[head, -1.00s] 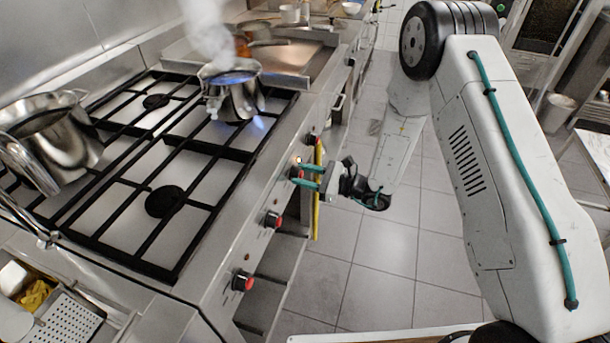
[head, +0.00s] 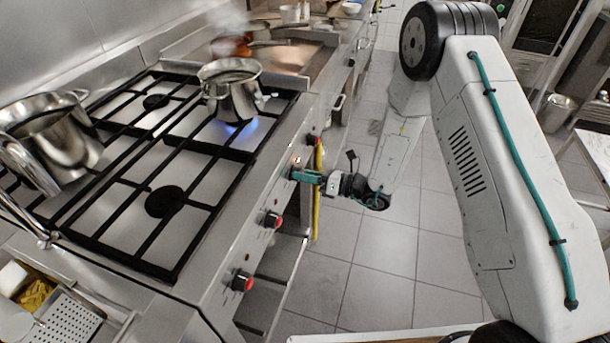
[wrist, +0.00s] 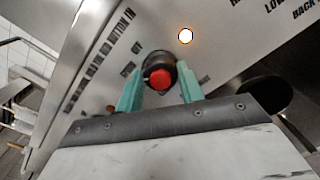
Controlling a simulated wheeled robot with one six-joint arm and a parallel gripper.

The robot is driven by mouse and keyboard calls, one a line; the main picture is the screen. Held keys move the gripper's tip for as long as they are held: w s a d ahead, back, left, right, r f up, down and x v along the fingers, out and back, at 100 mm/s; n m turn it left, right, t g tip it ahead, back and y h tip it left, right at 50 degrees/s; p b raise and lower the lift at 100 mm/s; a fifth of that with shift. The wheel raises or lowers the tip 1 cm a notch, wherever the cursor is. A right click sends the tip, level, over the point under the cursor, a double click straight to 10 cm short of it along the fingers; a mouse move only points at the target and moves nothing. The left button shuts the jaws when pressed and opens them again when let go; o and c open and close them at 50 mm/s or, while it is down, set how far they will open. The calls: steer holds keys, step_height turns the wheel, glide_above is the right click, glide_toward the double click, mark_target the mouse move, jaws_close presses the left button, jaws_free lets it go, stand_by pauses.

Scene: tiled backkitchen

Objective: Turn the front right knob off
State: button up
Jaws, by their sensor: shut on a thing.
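My gripper (head: 296,174) is at the stove's front panel in the head view, its teal fingers shut on a knob. The wrist view shows this black knob with a red face (wrist: 158,74) between the two fingers, one on each side. A lit orange-white indicator light (wrist: 185,36) is close to the knob; it also shows in the head view (head: 297,160). A steel pot (head: 232,92) stands on the far burner nearest the panel. A blue flame (head: 236,128) shows below it. In the head view the fingers hide most of the held knob.
Two nearer red-faced knobs (head: 272,220) (head: 242,281) and one farther knob (head: 313,140) line the panel. A large steel pot (head: 55,135) stands at left. A yellow bar (head: 318,200) hangs beside the panel. The tiled floor (head: 375,265) is open at right.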

steer(key=m, duration=0.8)
steer(key=shift+w+f+m, duration=0.1)
steer(key=shift+m, duration=0.6)
steer(key=o, duration=1)
steer(key=shift+d, duration=0.1)
steer(key=v, duration=0.7)
steer(key=shift+d, duration=0.3)
